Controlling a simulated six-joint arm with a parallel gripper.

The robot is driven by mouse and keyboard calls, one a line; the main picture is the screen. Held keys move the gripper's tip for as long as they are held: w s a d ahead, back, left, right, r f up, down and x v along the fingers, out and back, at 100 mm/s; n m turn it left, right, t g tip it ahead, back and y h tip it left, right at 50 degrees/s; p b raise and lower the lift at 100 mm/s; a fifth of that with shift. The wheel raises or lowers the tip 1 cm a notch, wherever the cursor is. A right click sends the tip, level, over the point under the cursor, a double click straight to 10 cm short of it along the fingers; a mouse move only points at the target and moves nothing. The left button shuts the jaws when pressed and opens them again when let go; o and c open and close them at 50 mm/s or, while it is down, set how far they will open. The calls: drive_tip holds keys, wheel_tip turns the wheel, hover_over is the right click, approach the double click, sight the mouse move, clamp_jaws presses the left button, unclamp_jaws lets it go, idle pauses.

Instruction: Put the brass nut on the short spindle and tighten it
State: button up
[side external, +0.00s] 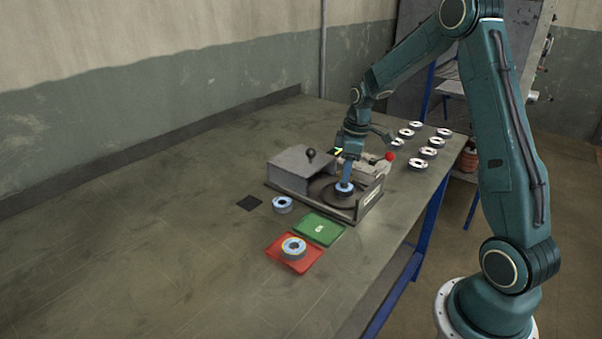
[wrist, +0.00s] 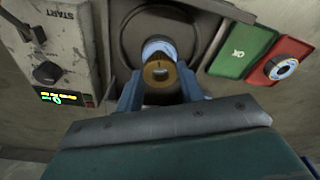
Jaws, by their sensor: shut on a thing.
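My gripper (wrist: 160,82) points down over the round plate of the machine, its blue fingers shut on the brass nut (wrist: 158,72). The nut is a brass ring with a dark hole, seen from above. A blue and white flap disc (wrist: 160,47) shows just beyond the nut on the dark round plate (wrist: 132,30). In the side view my gripper (side external: 346,181) is low over that disc (side external: 343,189), and the nut is hidden there. The short spindle is not clearly visible; I cannot tell whether the nut touches it.
The machine has a grey cover (side external: 300,165) and a red-knobbed lever (side external: 389,156). A START panel (wrist: 45,40) is at left in the wrist view. A disc sits on the red mat (side external: 277,248); the green mat (side external: 319,228) is empty. Several discs stand at the back right.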

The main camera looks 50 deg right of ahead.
drive_tip(key=shift+f, duration=1.3)
idle(0.7)
drive_tip(key=m, duration=0.5)
drive_tip(key=shift+a+h, duration=0.1)
drive_tip(key=shift+h, duration=0.2)
drive_tip(key=m, duration=0.4)
drive_tip(key=shift+f+h, duration=0.1)
drive_tip(key=shift+h, duration=0.2)
drive_tip(key=shift+m, duration=1.5)
drive_tip(key=shift+a+m, duration=0.1)
drive_tip(key=shift+m, duration=0.8)
drive_tip(key=shift+m+g+h, duration=0.3)
drive_tip(key=shift+m, duration=2)
